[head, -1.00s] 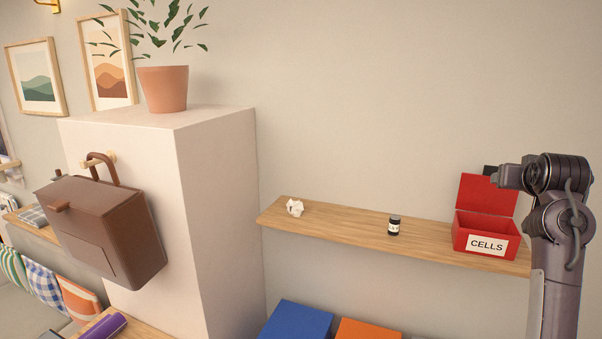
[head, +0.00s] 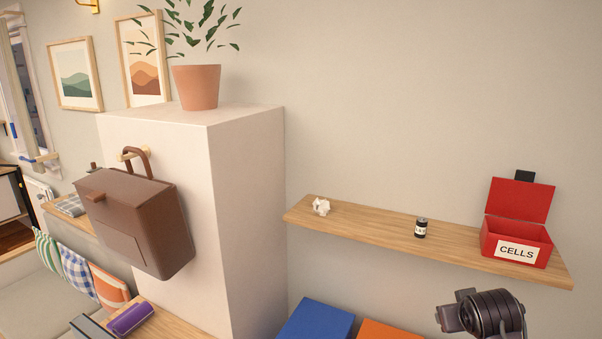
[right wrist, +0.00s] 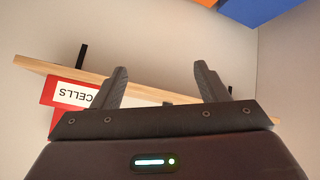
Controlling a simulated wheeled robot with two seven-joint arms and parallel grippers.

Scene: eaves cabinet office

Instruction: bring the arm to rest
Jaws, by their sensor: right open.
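My right gripper (right wrist: 162,80) is open, with nothing between its two dark fingertips in the right wrist view. In the head view my right arm (head: 490,312) shows only as a dark joint at the bottom right, below the wooden shelf (head: 370,230) and apart from it. The fingers cannot be made out there. In the wrist view the shelf (right wrist: 145,92) appears upside down beyond the fingers. My left gripper is not in view.
The shelf holds a crumpled paper (head: 321,206), a small dark battery (head: 421,228) and an open red box (head: 497,236) labelled CELLS. Blue (head: 317,321) and orange (head: 385,330) things are below. A brown bag (head: 135,225) hangs on the white cabinet (head: 245,210).

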